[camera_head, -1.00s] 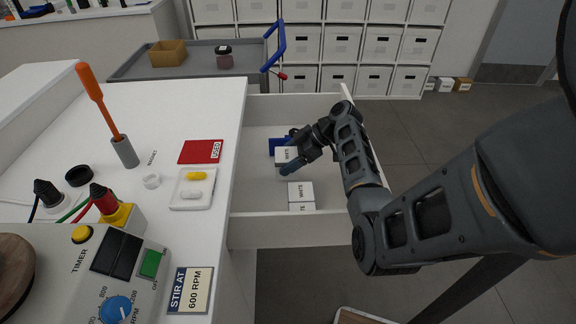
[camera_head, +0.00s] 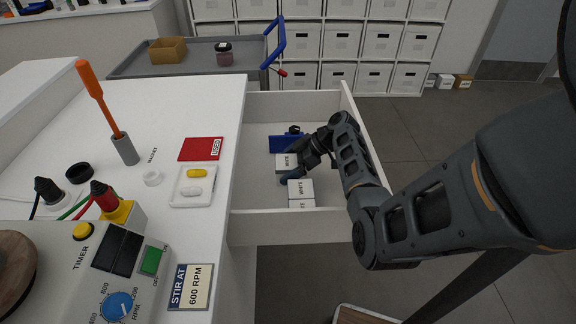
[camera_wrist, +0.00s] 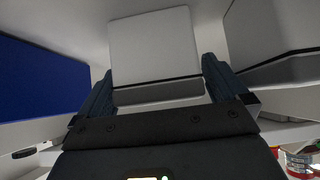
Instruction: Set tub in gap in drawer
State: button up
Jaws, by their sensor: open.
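A white tub (camera_head: 284,163) labelled WHITE stands in the open drawer (camera_head: 265,228), in front of a blue block (camera_head: 282,143) and behind other white tubs. My gripper (camera_head: 306,153) is low in the drawer at the tub's right side. In the wrist view the tub (camera_wrist: 155,45) shows between the two fingers of my gripper (camera_wrist: 152,72), which are open with a gap on each side. The blue block (camera_wrist: 40,80) is on the left there, and another white tub (camera_wrist: 270,40) on the right. The tub's base is partly hidden.
Two more white tubs, the nearer one partly hidden behind the drawer front, stand in front (camera_head: 300,188). The counter (camera_head: 130,190) borders the drawer on the left. The drawer's right wall (camera_head: 362,125) is beside my arm. The drawer's left part is bare.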

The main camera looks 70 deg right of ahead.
jog(key=shift+b+v, duration=0.35)
jog(key=shift+v, duration=3.45)
